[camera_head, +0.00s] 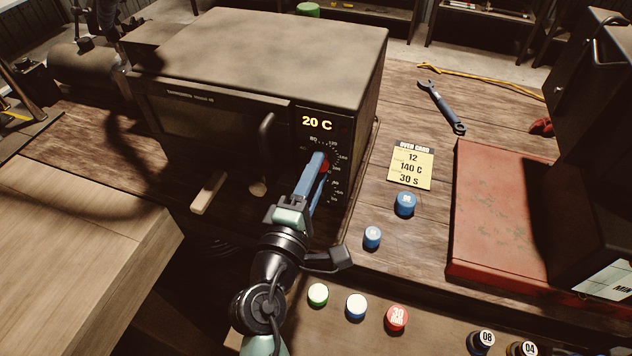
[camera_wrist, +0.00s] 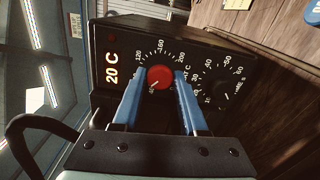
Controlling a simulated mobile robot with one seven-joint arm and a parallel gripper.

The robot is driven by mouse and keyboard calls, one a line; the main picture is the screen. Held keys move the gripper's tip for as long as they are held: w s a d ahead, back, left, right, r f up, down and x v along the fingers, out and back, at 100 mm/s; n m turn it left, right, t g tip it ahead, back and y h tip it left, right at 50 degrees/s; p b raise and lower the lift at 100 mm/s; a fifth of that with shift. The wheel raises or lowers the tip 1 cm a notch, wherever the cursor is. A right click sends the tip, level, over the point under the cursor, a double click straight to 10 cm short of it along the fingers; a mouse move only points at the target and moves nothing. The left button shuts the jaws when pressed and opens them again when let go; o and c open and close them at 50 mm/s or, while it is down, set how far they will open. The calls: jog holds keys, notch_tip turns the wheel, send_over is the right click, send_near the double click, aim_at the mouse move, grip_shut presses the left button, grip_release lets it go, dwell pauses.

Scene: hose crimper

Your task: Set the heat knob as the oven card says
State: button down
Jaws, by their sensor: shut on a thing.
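The oven (camera_head: 250,50) stands at the back left, its door shut, and its readout (camera_head: 317,124) shows 20 C. The red heat knob (camera_wrist: 160,77) sits on the black front panel with a number scale around it; a small white mark on it points to the lower left in the wrist view. My gripper (camera_head: 322,162) is shut on this knob, one blue finger on each side; it also shows in the wrist view (camera_wrist: 157,80). The yellow oven card (camera_head: 411,165) right of the oven reads 12, 140 C, 30 S.
A black dial (camera_wrist: 222,95) with a seconds scale sits beside the heat knob. The door handle (camera_head: 266,138) is close to my fingers. Blue caps (camera_head: 404,204), a wrench (camera_head: 441,106) and a red machine base (camera_head: 500,225) lie to the right. Several buttons (camera_head: 356,306) are in front.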

jog(key=shift+a+f+m+b, duration=0.1)
jog(key=shift+f+m+b, duration=0.05)
jog(key=shift+m+b, duration=4.7)
jog(key=shift+a+f+m+b, duration=0.1)
jog(key=shift+m+b, duration=4)
jog(key=shift+m, duration=1.45)
jog(key=shift+c, duration=2.4)
grip_release()
